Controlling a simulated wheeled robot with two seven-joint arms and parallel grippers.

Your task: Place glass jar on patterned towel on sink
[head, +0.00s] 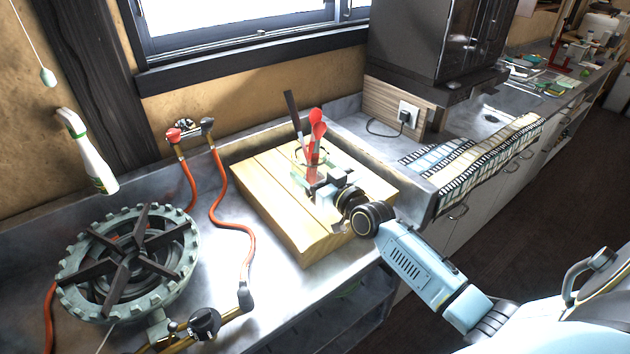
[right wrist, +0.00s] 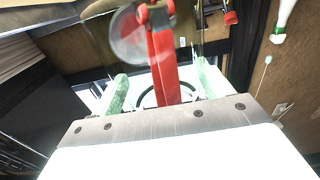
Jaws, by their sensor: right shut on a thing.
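The glass jar (head: 300,182) is clear and holds red utensils (head: 317,128) and a dark-handled one (head: 293,115). It is at the wooden block in the head view; I cannot tell whether it touches the wood. My right gripper (head: 320,188) is shut on the jar from the front right. In the right wrist view, the fingers of my right gripper (right wrist: 160,88) stand either side of the jar, with red utensils (right wrist: 162,55) rising between them. The patterned towel (head: 465,165) lies at the right, draped over the counter's front edge. My left gripper is not in view.
The thick wooden block (head: 265,205) lies on the metal counter. A gas burner (head: 130,260) with orange hoses (head: 235,230) stands left. A dark appliance (head: 430,40) stands behind the towel. A raised metal edge (head: 400,180) lies between block and towel.

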